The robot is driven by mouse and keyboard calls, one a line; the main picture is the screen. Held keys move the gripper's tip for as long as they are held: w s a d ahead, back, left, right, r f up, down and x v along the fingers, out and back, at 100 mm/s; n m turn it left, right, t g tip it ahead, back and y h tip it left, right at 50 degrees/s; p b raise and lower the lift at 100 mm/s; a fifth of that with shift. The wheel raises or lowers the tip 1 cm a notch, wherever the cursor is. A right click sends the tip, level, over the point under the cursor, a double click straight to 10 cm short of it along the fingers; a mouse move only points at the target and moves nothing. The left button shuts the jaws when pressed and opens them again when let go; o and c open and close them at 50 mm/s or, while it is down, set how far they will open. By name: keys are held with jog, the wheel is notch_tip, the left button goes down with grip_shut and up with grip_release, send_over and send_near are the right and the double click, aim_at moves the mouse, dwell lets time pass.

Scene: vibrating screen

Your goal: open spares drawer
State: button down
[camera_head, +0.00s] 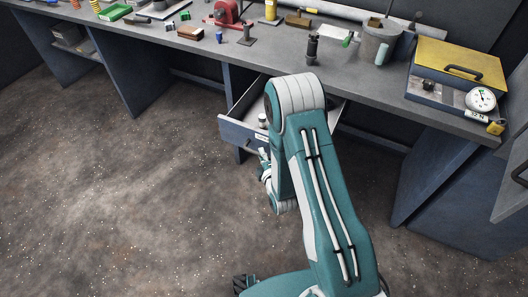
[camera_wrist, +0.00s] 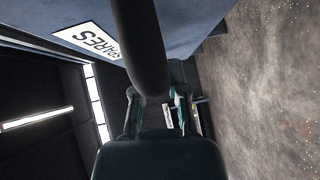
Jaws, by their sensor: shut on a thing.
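The spares drawer (camera_head: 236,130) is pulled out from under the workbench, and its inside shows in the head view. In the wrist view its blue front (camera_wrist: 185,25) carries a white label (camera_wrist: 88,41) reading SPARES. The dark drawer handle (camera_wrist: 140,45) runs down the wrist view between the fingers of my gripper (camera_wrist: 160,112). My gripper is shut on the handle. In the head view my gripper (camera_head: 263,158) is at the drawer front, partly hidden by my arm, and the handle cannot be made out there.
The workbench top (camera_head: 270,60) holds several items, among them a red tool (camera_head: 227,13), a dark cylinder (camera_head: 312,48), a grey pot (camera_head: 381,42) and a yellow-lidded case (camera_head: 460,60) beside a dial gauge (camera_head: 481,99). The speckled floor (camera_head: 120,190) is clear on the left.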

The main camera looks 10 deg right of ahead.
jog(key=shift+s+a+f, duration=0.15)
jog(key=shift+s+f, duration=0.2)
jog(key=c, duration=0.6)
grip_release()
jog(key=shift+a, duration=0.1)
jog(key=shift+c, duration=0.2)
jog(key=shift+a+r, duration=0.1)
jog(key=shift+r, duration=0.05)
jog(key=v, duration=0.7)
jog(key=shift+s, duration=0.2)
